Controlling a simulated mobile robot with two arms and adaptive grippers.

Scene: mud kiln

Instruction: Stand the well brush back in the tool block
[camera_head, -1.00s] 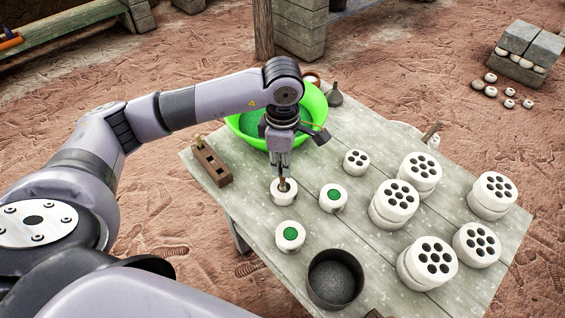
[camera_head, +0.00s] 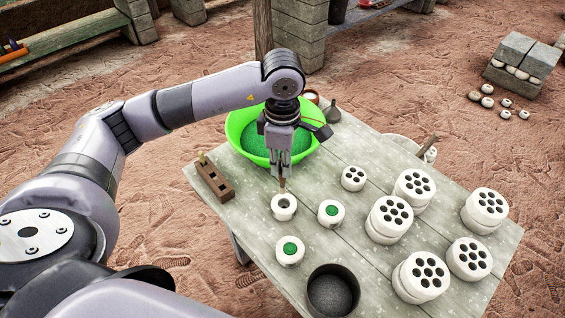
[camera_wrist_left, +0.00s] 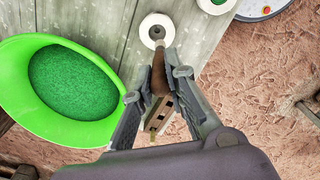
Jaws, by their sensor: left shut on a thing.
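My left gripper (camera_head: 281,168) is shut on the well brush (camera_head: 282,184), a brown, slim tool that points down. Its tip is just above a white round piece with a dark central well (camera_head: 284,206). In the left wrist view the brush (camera_wrist_left: 158,75) runs between the fingers (camera_wrist_left: 160,82) towards the white piece (camera_wrist_left: 155,30). The tool block (camera_head: 214,181) is a brown wooden block with dark openings at the table's left edge. A small upright tool (camera_head: 202,157) stands at its far end. My right gripper is not in view.
A green basin (camera_head: 240,128) with green contents stands behind the gripper. Two white pieces with green-filled wells (camera_head: 331,213) (camera_head: 290,250) are nearby. A dark pot (camera_head: 331,293) is at the front. Several stacked white pieces with holes (camera_head: 389,218) fill the right side.

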